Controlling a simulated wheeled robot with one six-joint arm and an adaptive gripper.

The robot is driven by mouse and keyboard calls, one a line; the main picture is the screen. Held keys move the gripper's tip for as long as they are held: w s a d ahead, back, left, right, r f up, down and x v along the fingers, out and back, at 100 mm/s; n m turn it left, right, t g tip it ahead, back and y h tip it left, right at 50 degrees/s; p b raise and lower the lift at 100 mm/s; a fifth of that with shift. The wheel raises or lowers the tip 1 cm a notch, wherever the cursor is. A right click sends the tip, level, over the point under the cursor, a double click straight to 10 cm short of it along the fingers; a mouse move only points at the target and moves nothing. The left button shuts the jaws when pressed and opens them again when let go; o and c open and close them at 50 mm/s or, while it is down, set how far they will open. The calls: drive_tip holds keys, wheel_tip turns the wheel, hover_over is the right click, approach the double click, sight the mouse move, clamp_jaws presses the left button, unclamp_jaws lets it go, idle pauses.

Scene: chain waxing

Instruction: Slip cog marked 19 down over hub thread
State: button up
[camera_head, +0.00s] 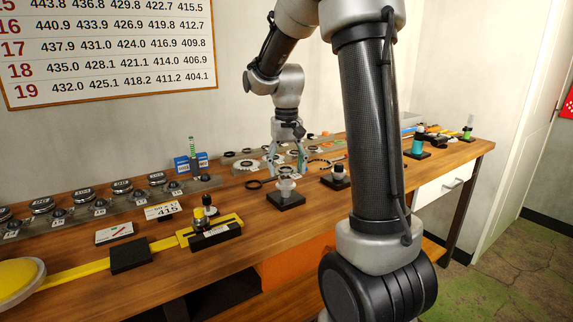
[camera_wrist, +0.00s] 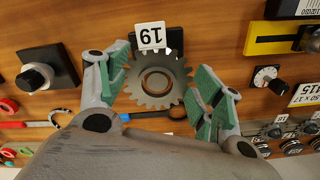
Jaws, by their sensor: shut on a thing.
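The grey toothed cog (camera_wrist: 178,92), with a white tag marked 19 (camera_wrist: 150,37), sits between my gripper's green pads in the wrist view. My gripper (camera_head: 287,171) is shut on the cog at its two sides. In the head view it points down just above and behind the hub (camera_head: 287,187), a pale upright piece on a black square base (camera_head: 286,201). In the wrist view the dark base (camera_wrist: 175,44) shows partly behind the tag and the cog's edge. The hub's thread is hidden there. The cog's hole shows brownish bench, with no hub clearly inside it.
A yellow gauge (camera_head: 209,233) and a 415 card (camera_head: 165,210) are further left. Several labelled parts line the back.

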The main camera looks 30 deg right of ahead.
sight(286, 172)
drive_tip(key=shift+f, duration=0.25)
drive_tip(key=o, duration=1.1)
wheel_tip(286, 172, up, 12)
idle(0.5)
